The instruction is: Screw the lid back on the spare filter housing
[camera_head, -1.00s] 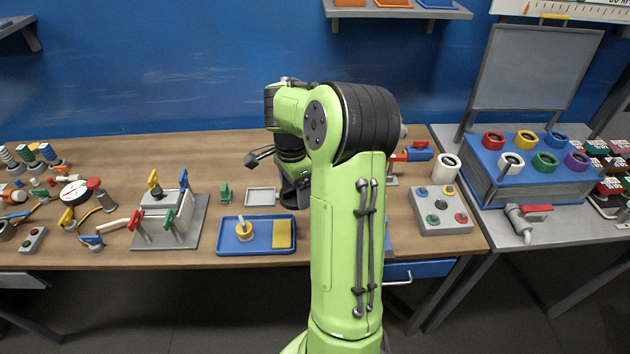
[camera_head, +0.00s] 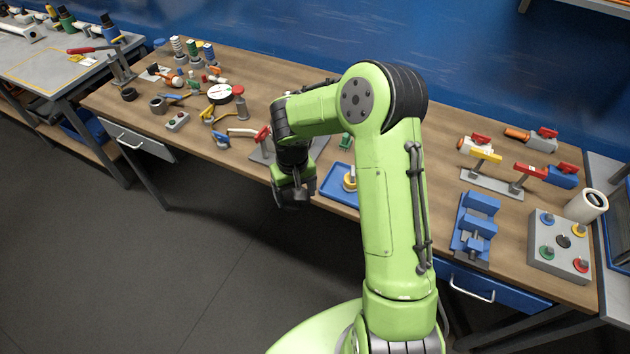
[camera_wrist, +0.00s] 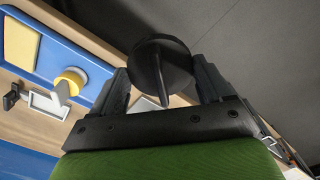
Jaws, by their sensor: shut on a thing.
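In the wrist view, my gripper (camera_wrist: 163,88) is shut on a dark round lid (camera_wrist: 178,62) with a raised fin across its face. The lid sits between the two fingers, above the grey floor. In the head view, my gripper (camera_head: 293,200) points down near the table's front edge, left of the blue tray; the lid cannot be made out clearly there. A dark, open-topped cup (camera_head: 157,105) stands at the left end of the workbench, apart from my gripper. It may be the filter housing, but I cannot tell.
The blue tray (camera_head: 337,197) holds a yellow and white piece (camera_head: 349,181). A blue clamp (camera_head: 474,225) and a button panel (camera_head: 560,245) stand right. The floor in front is clear.

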